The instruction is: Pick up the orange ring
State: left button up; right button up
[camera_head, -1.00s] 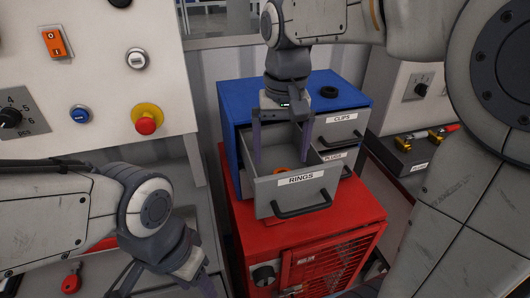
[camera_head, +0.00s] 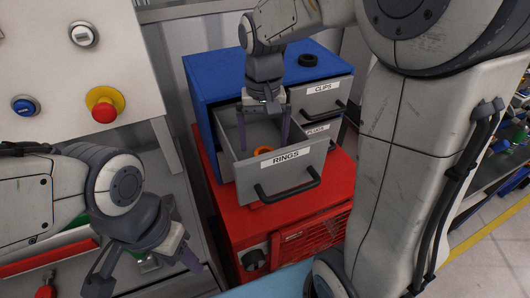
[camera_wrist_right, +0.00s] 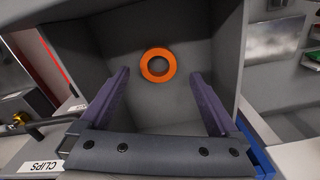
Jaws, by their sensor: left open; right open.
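The orange ring (camera_head: 263,150) lies on the floor of the open drawer labelled RINGS (camera_head: 287,171). It shows whole in the right wrist view (camera_wrist_right: 158,65), beyond the fingertips and roughly centred between them. My right gripper (camera_head: 264,146) is open and empty, pointing down into the drawer with its fingers spread; its fingers also show in the right wrist view (camera_wrist_right: 162,82). The ring is not between the fingers in the wrist view. My left gripper (camera_head: 148,279) is at the lower left, away from the drawer, open, and nothing shows in it.
The blue cabinet (camera_head: 204,75) stands on a red cabinet (camera_head: 333,214). Drawers labelled CLIPS (camera_head: 322,88) and PLUGS are at its right. A black ring (camera_head: 308,60) lies on top. A panel with a red button (camera_head: 104,111) is at left. The drawer walls surround my right fingers.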

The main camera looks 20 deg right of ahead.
jog(key=shift+d+f, duration=0.15)
jog(key=shift+f, duration=1.25)
jog(key=c, duration=1.4)
